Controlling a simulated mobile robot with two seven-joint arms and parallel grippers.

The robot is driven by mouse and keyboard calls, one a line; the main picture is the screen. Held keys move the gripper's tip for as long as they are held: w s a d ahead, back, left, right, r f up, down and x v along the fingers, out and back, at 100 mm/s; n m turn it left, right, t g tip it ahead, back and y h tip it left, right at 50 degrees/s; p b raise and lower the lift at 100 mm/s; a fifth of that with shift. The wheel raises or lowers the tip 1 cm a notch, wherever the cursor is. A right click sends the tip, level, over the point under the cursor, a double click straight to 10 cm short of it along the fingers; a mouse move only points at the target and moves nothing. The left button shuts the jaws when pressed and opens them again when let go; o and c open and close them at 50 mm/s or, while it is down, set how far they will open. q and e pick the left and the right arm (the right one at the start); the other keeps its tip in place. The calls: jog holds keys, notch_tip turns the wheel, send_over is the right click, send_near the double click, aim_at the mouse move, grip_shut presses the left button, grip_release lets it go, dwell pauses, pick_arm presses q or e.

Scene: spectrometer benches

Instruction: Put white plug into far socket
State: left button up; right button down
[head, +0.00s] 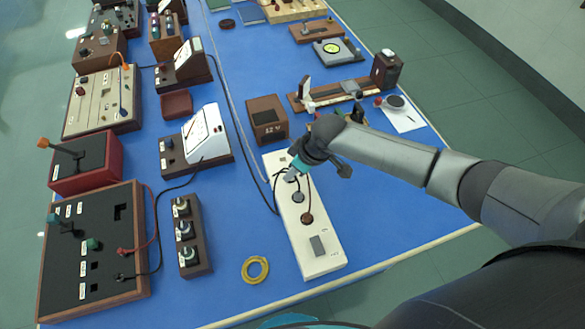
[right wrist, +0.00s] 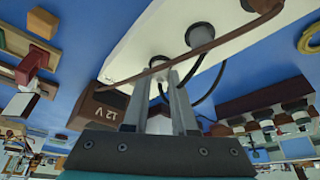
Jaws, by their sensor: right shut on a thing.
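The long white socket strip (head: 325,265) lies on the blue bench, with round dark sockets along its top and a grey switch near its front end. My right gripper (head: 293,172) is over the far end of the strip, pointing down. In the right wrist view its two grey fingers (right wrist: 160,92) are shut on a pale thing, apparently the white plug (right wrist: 160,122), which is mostly hidden by the fingers. Two round sockets show beyond the fingertips, the nearer one (right wrist: 158,61) close to them. I cannot tell whether the plug touches a socket. My left gripper is not in view.
A brown 12 V box (head: 267,118) stands just beyond the strip's far end. Dark cables loop beside and over the strip; a brown band (right wrist: 225,40) crosses it in the right wrist view. A yellow ring (head: 255,269) and a brown knob box (head: 190,235) lie left.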

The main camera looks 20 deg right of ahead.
jog(key=c, duration=0.6)
grip_release()
jog(key=shift+c, duration=0.2)
jog(key=p+v, duration=0.3)
jog(key=v, duration=1.2)
jog(key=shift+s, duration=0.1)
